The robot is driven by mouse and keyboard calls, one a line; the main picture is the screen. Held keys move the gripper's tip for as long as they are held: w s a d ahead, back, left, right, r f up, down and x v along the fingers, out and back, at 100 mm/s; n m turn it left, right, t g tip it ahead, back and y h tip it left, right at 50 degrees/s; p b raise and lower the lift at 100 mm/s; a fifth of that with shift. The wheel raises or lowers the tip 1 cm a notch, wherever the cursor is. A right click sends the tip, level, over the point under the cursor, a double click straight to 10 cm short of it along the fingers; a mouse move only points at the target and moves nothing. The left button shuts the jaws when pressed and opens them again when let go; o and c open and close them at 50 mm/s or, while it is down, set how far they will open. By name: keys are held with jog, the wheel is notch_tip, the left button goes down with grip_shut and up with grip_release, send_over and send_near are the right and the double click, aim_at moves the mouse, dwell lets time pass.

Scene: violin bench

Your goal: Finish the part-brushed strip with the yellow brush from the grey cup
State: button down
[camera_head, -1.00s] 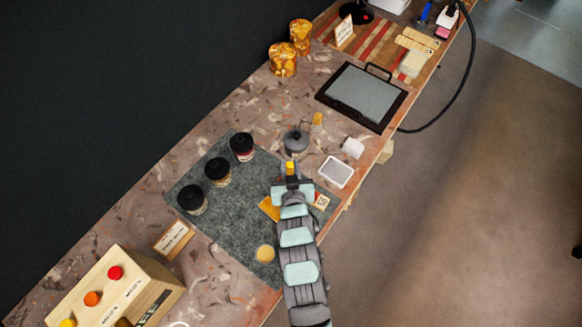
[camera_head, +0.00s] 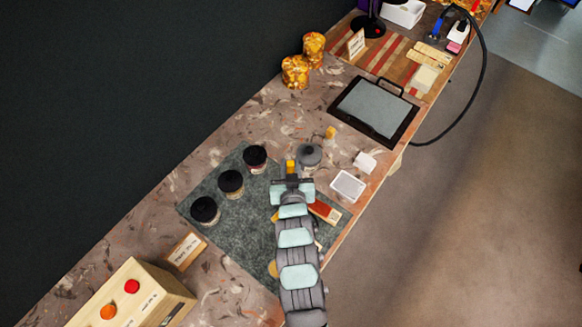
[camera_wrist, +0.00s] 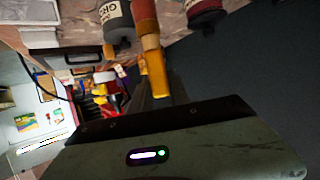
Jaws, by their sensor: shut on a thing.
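My gripper (camera_head: 292,178) is shut on a yellow brush (camera_head: 291,165) above the mat. In the wrist view the brush (camera_wrist: 155,75) shows a yellow handle, a pale band and a reddish-brown part at the top edge. A grey cup-like vessel (camera_head: 309,155) with a dark top stands just right of the held brush in the head view. A flat red and cream strip (camera_head: 325,211) lies on the mat, right of my arm. My arm hides part of it, and its brushed extent is too small to tell.
Several black-lidded jars (camera_head: 231,183) stand on the left of the dark green mat (camera_head: 232,238). A white tray with a grey pad (camera_head: 347,186) and a white block (camera_head: 364,162) sit near the front edge. A black-framed plate (camera_head: 375,110) lies further back. Bare bench (camera_head: 240,115) shows behind the jars.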

jog(key=shift+r+p, duration=0.55)
jog(key=shift+r, duration=1.05)
